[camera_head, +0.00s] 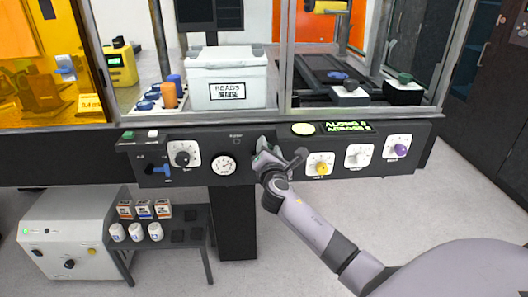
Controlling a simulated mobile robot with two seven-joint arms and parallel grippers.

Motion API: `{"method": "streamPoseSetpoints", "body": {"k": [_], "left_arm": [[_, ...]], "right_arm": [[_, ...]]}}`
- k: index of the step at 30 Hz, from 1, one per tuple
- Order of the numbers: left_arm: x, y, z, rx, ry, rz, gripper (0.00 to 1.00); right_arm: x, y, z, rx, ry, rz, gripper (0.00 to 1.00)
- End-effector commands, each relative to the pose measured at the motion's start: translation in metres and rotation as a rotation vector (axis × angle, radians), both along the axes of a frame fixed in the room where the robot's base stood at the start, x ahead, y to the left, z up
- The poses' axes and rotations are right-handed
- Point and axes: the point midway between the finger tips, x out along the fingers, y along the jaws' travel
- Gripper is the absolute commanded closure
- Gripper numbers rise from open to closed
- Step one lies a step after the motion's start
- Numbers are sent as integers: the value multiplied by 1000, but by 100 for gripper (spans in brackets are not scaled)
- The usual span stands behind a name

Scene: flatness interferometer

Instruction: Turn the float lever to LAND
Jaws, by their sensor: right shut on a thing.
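The long dark control panel (222,149) runs across the front of the glazed enclosure. My right gripper (265,153) is at the middle of this panel, between the round dial gauge (223,165) and the yellow knob (320,168). It is shut on a part at the panel face, which looks like the float lever. A dark lever-like piece (299,158) shows just right of my gripper. My gripper and wrist hide most of this spot, so the lever's setting and its LAND mark cannot be read. My left gripper is out of view.
The panel also carries a black knob (183,158), a blue lever (161,170), a white knob (357,156), a purple knob (401,151) and a green display (347,127). A white box (227,78) stands behind. A small shelf (190,214) and white cabinet (66,238) stand below left.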

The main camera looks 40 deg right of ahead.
Motion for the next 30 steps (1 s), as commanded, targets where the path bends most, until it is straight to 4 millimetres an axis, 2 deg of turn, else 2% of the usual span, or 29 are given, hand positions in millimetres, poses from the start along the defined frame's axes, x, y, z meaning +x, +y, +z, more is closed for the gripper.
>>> {"method": "streamPoseSetpoints", "body": {"k": [1,18,30], "left_arm": [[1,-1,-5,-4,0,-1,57],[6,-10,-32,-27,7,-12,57],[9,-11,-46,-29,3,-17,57]], "right_arm": [[-1,-1,-7,40,-23,0,88],[-10,-15,-33,494,-300,0,88],[-11,-17,-45,704,-428,0,88]]}}
